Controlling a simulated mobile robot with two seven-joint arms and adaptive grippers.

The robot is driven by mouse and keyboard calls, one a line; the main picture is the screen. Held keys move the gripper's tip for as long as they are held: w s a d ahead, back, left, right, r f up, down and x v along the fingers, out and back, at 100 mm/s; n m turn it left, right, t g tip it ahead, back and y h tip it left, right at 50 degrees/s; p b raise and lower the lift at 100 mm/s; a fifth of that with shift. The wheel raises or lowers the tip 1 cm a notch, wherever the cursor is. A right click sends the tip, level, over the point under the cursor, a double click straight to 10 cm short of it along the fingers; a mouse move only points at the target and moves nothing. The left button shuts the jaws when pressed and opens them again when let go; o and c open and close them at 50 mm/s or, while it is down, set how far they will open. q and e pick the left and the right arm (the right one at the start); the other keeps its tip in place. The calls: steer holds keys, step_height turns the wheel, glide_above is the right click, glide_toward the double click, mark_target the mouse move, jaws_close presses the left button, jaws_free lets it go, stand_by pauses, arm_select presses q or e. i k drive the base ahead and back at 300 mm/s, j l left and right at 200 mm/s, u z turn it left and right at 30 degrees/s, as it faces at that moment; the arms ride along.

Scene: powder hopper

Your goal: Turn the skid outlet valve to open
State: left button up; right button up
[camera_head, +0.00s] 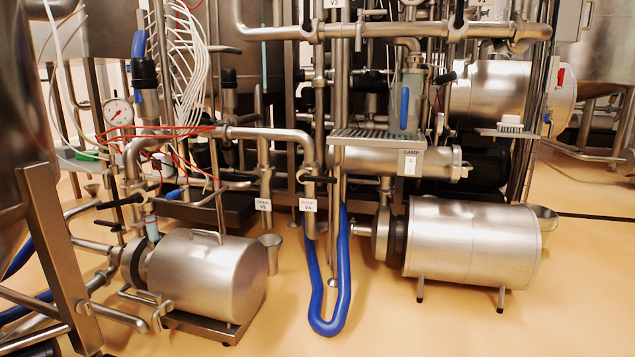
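A white tag reading what looks like OUTLET V4 (308,205) hangs on a vertical steel pipe near the middle of the head view. A small dark valve handle (318,180) sits just above this tag and appears to lie roughly crosswise to the pipe. Its exact angle is hard to tell at this size. A second tag, V5 (263,204), hangs on the pipe to its left, with a dark handle (238,184) nearby. Neither of my grippers shows in this view.
A blue hose (344,275) loops down to the floor below the outlet pipe. Steel motor housings stand left (207,275) and right (472,243). A drip tray (377,138) juts out above right. The tan floor (400,325) in front is clear.

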mark_target(303, 177)
steer(key=i+j+u, duration=0.25)
steer(key=i, duration=0.8)
steer(key=i+l+u, duration=0.1)
steer(key=i+u, duration=0.2)
steer(key=i, duration=0.8)
